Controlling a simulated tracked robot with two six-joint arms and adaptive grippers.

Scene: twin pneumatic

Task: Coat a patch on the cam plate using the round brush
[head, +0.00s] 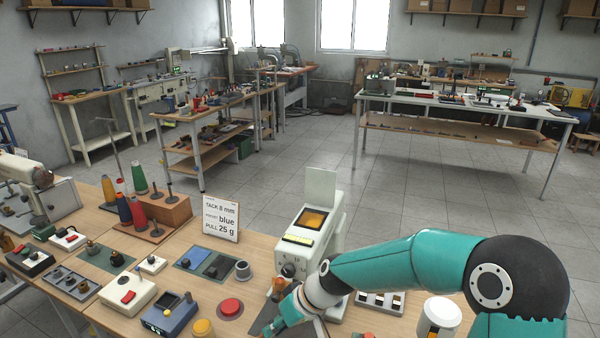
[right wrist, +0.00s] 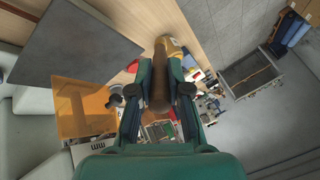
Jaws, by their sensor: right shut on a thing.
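My right gripper (head: 273,327) is low over the bench at the bottom of the head view, in front of the white machine. In the right wrist view its two fingers (right wrist: 159,88) are closed on the brown handle of the round brush (right wrist: 158,98). The brush's golden-tan end (right wrist: 174,48) points away past the fingertips. A flat dark grey plate, probably the cam plate (right wrist: 75,42), lies to the left of the brush in the wrist view, apart from it in the picture. A dark plate (head: 262,320) also shows beside the gripper in the head view, partly hidden. My left gripper is not in view.
A white machine with an orange screen (head: 312,219) stands just behind the gripper. A red button (head: 231,307), a yellow knob (head: 203,329) and a grey cup (head: 243,271) are to its left. A sign card (head: 221,217) and thread cones (head: 138,178) stand farther back.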

